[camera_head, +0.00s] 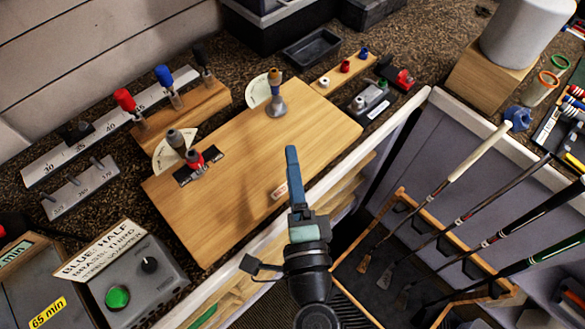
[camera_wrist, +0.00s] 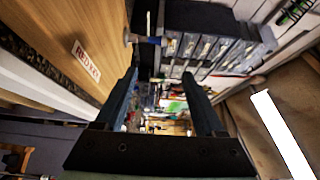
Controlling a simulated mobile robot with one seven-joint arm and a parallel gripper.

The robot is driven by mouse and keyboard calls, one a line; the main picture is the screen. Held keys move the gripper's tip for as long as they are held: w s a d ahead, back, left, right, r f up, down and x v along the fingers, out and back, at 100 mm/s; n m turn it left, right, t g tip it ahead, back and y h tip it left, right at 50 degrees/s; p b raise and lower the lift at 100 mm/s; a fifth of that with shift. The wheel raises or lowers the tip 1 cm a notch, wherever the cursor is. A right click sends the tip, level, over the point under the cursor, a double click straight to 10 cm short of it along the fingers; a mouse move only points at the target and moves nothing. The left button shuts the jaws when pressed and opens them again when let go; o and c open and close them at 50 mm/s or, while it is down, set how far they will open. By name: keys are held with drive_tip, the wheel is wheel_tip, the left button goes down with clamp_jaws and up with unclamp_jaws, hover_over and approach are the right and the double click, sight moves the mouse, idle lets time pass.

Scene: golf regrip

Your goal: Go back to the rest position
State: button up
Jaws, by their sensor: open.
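My gripper (camera_head: 292,165) is in the middle of the head view, over the front edge of the workbench beside the wooden board (camera_head: 255,150). In the wrist view my gripper (camera_wrist: 160,85) shows two dark fingers spread apart, with nothing between them. A small label sits on the board's side near my gripper; in the wrist view this label (camera_wrist: 86,62) has red lettering. The tips in the head view overlap, so the gap does not show there.
On the board stand a grey metal piece (camera_head: 275,105) and a red-based clamp (camera_head: 196,163). A rack of golf clubs (camera_head: 400,240) stands lower right. A grey control box with a green button (camera_head: 117,297) is lower left. Colored-handled tools (camera_head: 125,100) stand behind.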

idle(0.3)
drive_tip(key=w+a+r+n+t+y, duration=0.15)
drive_tip(key=r+n, duration=0.25)
drive_tip(key=r, duration=0.4)
drive_tip(key=w+r+n+t+y, duration=0.1)
drive_tip(key=w+r+n, duration=0.25)
drive_tip(key=r, duration=0.45)
drive_tip(key=w+a+r+n+t+y, duration=0.1)
drive_tip(key=w+r+n, duration=0.1)
drive_tip(key=r+n, duration=0.45)
drive_tip(key=s+d+r+n+t+h, duration=0.1)
drive_tip(key=s+r+t+h, duration=0.2)
drive_tip(key=r, duration=1)
drive_tip(key=s+d+r+n+t+h, duration=0.1)
drive_tip(key=s+r+t+h, duration=0.2)
drive_tip(key=r, duration=1.1)
drive_tip(key=shift+s+d+r, duration=0.2)
drive_tip(key=shift+s+r, duration=0.1)
drive_tip(key=shift+s, duration=0.75)
